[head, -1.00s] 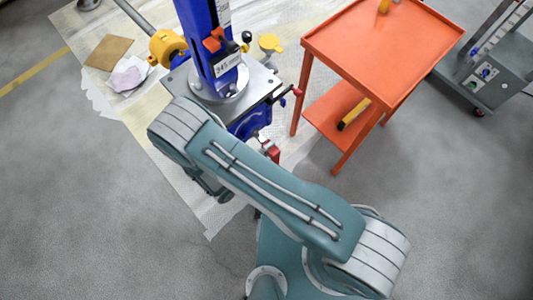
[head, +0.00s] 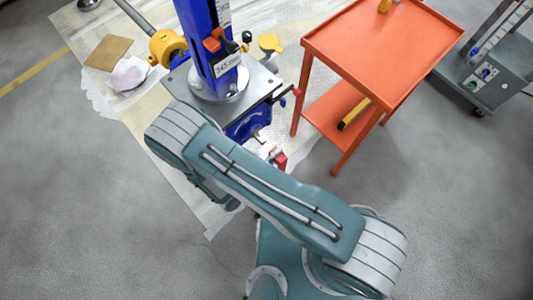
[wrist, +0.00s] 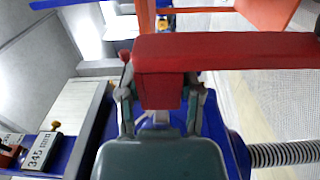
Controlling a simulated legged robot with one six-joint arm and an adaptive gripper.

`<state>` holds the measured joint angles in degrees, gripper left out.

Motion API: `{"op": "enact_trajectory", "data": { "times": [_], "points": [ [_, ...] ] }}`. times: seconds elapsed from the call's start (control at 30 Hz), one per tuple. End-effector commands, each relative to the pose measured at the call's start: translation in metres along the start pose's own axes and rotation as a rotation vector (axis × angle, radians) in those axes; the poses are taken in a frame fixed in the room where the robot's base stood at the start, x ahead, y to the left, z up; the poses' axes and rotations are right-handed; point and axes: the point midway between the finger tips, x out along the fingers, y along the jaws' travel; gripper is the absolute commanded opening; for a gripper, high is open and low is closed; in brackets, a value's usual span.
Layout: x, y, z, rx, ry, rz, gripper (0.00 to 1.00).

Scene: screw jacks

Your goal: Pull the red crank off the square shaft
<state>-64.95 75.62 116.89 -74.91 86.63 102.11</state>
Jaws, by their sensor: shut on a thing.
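The red crank (wrist: 235,50) spans the upper right of the wrist view, its arm running to the right edge. My gripper (wrist: 160,98) is shut on its block-shaped end, with one finger on each side. In the head view, a small part of the crank (head: 279,158) shows beyond my arm, at the front of the blue jack (head: 250,120). A gap shows there between the crank and the blue body. The square shaft cannot be made out clearly; my arm hides most of my gripper in the head view.
An orange cart (head: 385,45) stands right of the jack, with a yellow-and-black tool (head: 353,113) on its lower shelf. A yellow part (head: 167,46) is at the jack's left. In the wrist view, a ribbed hose (wrist: 285,153) runs at the lower right. Floor at left is clear.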

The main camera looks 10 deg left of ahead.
Motion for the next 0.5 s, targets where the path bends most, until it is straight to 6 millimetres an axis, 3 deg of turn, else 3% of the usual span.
{"op": "enact_trajectory", "data": {
  "times": [0.27,0.5],
  "points": [
    [0.000,0.001,0.001,0.000,0.000,0.004,0.00],
    [0.000,0.001,0.017,-0.002,0.001,0.003,0.00]
  ]
}}
